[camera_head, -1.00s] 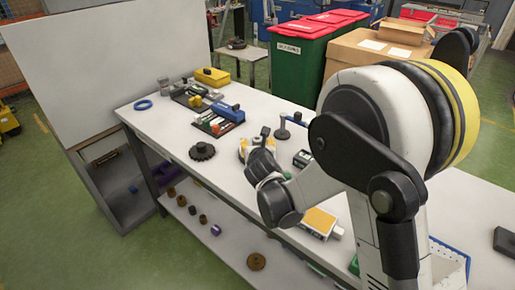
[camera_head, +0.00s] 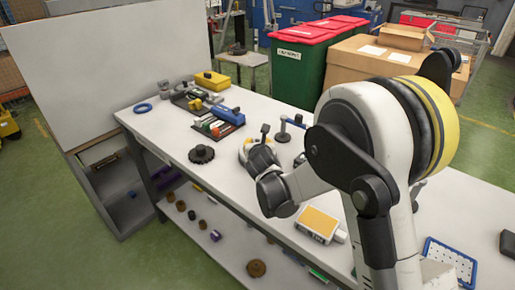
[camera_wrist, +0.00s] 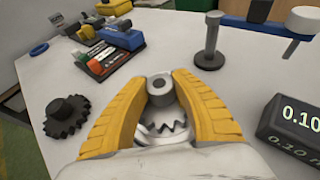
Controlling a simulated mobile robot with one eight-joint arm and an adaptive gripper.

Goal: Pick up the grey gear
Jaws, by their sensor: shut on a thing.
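My gripper (camera_wrist: 162,84) has its two yellow fingers closed around the hub of the grey gear (camera_wrist: 160,89) in the wrist view. Part of the gear's toothed rim shows between the fingers, below the hub; the rest is hidden by the fingers and palm. I cannot tell whether it touches the table. In the head view my gripper (camera_head: 243,151) is over the middle of the table, and the grey gear is mostly hidden there.
A black gear (camera_wrist: 66,116) lies left of my gripper on the white table (camera_head: 165,126). A grey post on a round base (camera_wrist: 209,45) stands beyond to the right. A dark box with a display (camera_wrist: 293,122) is at right. A tool tray (camera_head: 218,126) lies farther back.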

